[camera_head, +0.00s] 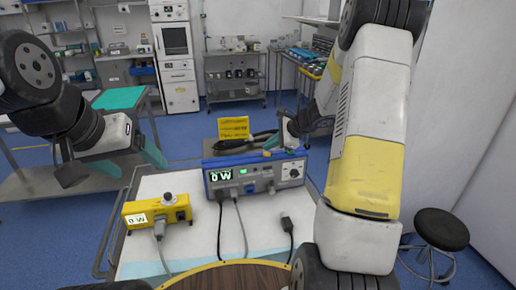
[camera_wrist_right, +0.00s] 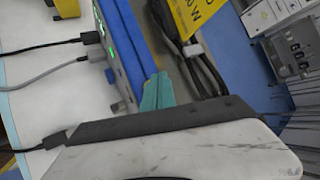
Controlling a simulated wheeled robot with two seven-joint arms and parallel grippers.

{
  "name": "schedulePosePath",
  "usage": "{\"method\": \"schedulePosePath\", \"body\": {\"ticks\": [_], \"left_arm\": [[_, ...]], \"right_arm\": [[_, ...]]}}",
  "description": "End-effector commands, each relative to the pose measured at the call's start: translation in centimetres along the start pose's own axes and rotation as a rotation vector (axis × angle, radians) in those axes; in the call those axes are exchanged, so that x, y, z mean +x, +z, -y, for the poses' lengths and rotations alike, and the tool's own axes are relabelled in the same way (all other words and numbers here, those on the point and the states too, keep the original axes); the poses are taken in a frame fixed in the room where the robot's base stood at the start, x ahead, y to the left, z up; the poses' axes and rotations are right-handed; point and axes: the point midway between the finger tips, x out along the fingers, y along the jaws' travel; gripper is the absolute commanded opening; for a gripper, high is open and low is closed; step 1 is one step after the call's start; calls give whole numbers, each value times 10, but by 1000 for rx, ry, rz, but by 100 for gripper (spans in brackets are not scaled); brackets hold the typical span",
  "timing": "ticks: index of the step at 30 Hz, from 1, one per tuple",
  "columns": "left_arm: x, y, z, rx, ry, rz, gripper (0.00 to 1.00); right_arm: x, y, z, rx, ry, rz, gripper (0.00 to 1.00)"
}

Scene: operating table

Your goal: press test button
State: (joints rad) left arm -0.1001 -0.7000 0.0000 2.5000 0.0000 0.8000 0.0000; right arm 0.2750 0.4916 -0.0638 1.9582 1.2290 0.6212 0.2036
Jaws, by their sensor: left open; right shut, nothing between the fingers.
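A blue box-shaped device (camera_head: 255,177) stands on the white cart top. Its front has a green "0 W" display, small green lights, sockets and a knob at the right. I cannot make out which control is the test button. My right gripper (camera_head: 272,142) is shut and empty, just above the device's top right part. In the right wrist view its teal fingertips (camera_wrist_right: 158,92) show beside the device's blue edge (camera_wrist_right: 125,45); contact cannot be told. My left gripper (camera_head: 128,160) is open and empty, up and left of a yellow box (camera_head: 155,214) with a knob and "0 W" display.
The white cart top (camera_head: 200,235) carries cables running from both boxes and a loose black plug (camera_head: 287,226). A yellow sign (camera_head: 233,128) and black cables stand behind the blue device. A round black stool (camera_head: 441,229) is at the right.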

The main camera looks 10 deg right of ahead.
Motion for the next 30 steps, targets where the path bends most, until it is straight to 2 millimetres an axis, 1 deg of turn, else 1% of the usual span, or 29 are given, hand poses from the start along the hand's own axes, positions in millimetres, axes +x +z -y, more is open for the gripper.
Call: {"method": "schedulePosePath", "body": {"ticks": [10, 30], "left_arm": [[0, 0, 0, 0, 0, 0, 76], [0, 0, 0, 0, 0, 0, 76]], "right_arm": [[6, -4, -5, 1, 0, 0, 0], [8, -6, -6, 0, 0, 0, 0]]}}
